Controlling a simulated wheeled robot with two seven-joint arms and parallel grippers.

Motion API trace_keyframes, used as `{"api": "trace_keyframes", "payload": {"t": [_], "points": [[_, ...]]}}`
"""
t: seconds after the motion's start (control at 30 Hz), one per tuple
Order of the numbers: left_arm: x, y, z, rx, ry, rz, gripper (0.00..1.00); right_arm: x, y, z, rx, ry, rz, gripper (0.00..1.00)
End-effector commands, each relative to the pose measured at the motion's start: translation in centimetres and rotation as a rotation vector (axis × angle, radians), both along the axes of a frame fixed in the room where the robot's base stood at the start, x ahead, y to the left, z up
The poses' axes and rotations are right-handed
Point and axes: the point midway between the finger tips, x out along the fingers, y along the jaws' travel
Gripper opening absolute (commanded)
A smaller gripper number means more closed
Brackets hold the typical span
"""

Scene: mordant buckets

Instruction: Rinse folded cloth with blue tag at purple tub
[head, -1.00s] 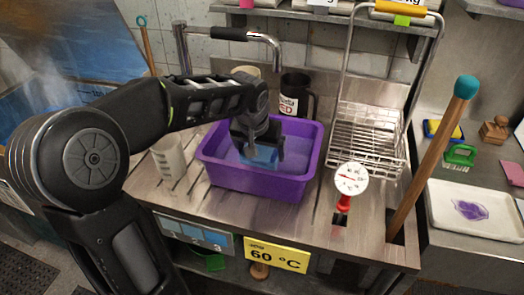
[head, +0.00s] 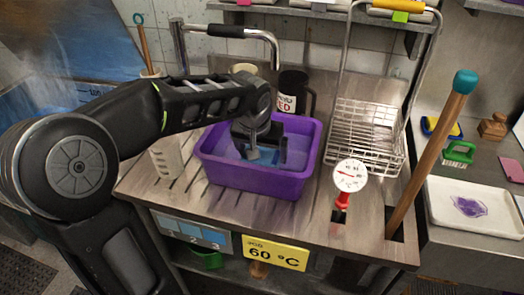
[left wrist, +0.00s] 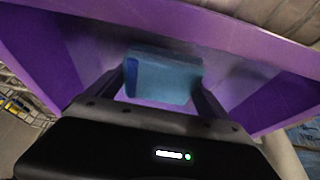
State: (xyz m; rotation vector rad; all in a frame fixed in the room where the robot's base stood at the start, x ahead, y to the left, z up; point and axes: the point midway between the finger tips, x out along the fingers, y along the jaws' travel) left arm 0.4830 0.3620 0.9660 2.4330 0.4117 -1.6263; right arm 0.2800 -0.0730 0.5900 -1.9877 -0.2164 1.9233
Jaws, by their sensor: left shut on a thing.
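The purple tub (head: 252,181) stands on the steel drainboard in the head view, and its walls (left wrist: 190,22) surround my gripper in the left wrist view. My left gripper (head: 262,153) reaches down inside the tub. It is shut on the folded cloth (left wrist: 163,78), which looks blue and hangs between the two fingers. In the head view the cloth (head: 288,156) shows only partly, behind the fingers. I cannot tell how deep the cloth sits in the liquid. My right gripper is not in view.
A tap (head: 262,36) arches behind the tub. A dark mug (head: 292,90) stands behind it, a white cup (head: 165,158) to its left. To the right are a wire rack (head: 365,130), a dial thermometer (head: 350,176) and a leaning wooden stick (head: 430,150).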

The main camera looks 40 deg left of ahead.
Motion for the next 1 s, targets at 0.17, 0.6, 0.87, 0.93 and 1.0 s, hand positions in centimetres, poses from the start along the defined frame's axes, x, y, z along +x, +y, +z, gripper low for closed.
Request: {"api": "trace_keyframes", "payload": {"t": [0.17,0.6,0.87,0.93,1.0], "points": [[0.2,0.4,0.1,0.0,-0.001,0.002,0.38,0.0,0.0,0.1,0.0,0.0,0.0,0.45],[0.8,1.6,0.1,0.001,-0.002,0.0,0.38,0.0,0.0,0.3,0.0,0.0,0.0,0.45],[0.8,1.5,0.0,0.001,-0.002,0.0,0.38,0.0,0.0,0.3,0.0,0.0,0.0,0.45],[0.7,1.3,0.0,0.0,-0.002,0.0,0.38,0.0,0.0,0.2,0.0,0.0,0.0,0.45],[0.6,1.1,0.0,0.0,-0.002,0.0,0.38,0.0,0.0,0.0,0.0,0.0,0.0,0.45]]}}
